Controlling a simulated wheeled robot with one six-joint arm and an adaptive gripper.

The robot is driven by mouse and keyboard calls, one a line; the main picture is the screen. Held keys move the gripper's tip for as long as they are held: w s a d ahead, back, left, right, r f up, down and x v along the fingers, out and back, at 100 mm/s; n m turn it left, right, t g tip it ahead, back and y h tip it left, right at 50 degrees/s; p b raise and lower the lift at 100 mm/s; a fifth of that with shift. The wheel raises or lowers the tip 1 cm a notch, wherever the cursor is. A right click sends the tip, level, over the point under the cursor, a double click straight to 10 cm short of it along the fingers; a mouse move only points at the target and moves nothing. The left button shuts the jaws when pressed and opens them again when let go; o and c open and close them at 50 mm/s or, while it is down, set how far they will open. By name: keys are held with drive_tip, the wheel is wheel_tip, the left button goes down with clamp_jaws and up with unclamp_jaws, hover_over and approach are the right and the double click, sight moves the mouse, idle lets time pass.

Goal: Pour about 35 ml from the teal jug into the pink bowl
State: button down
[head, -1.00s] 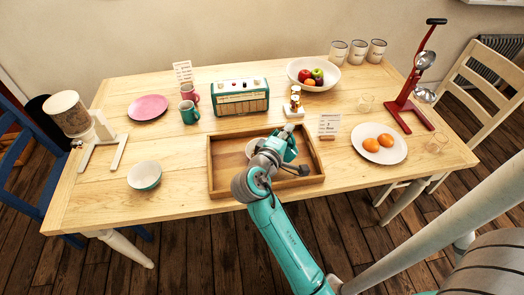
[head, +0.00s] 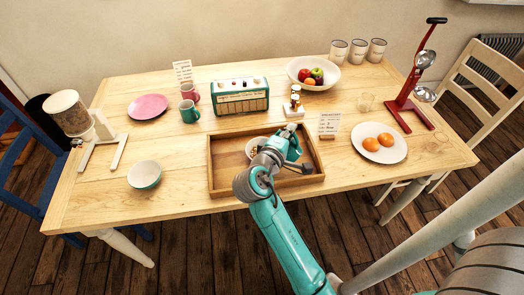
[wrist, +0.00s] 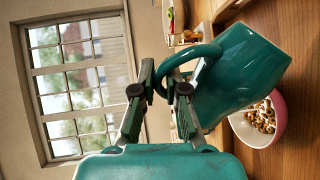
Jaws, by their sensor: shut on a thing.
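In the wrist view, my gripper (wrist: 160,90) is shut on the handle of the teal jug (wrist: 240,70). The jug is tilted, held beside and partly over the pink bowl (wrist: 279,112). The bowl holds small brown pieces, and the jug hides part of it. In the head view, my gripper (head: 277,150) and the jug (head: 293,150) are above the wooden tray, just right of the bowl (head: 250,146). I see no stream of liquid, and the level inside the jug is hidden.
The wooden tray (head: 213,180) has raised walls. A radio (head: 241,96) and egg-cup-like stand (head: 294,104) are behind it. A small card (head: 329,124) and a plate of oranges (head: 367,153) are at right. A teal-and-white bowl (head: 145,175) stands left on clear table.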

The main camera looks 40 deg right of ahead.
sight(300, 152)
drive_tip(key=shift+s+d+f+m, duration=0.1)
drive_tip(key=shift+s+f+m, duration=0.35)
drive_tip(key=shift+s+m, duration=0.15)
drive_tip(key=shift+s+r+m+t, duration=0.15)
drive_tip(key=shift+s+m+t, duration=0.25)
drive_tip(key=shift+m, duration=0.5)
drive_tip(key=shift+s+d+r+m+t, duration=0.15)
drive_tip(key=shift+s+r+m+t, duration=0.25)
drive_tip(key=shift+m, duration=0.4)
drive_tip(key=shift+s+d+f+m, duration=0.15)
drive_tip(key=shift+s+f+m, duration=0.05)
drive_tip(key=shift+s+m, duration=0.45)
drive_tip(key=shift+f+m, duration=0.25)
drive_tip(key=shift+f+b, duration=0.1)
drive_tip(key=shift+b, duration=0.2)
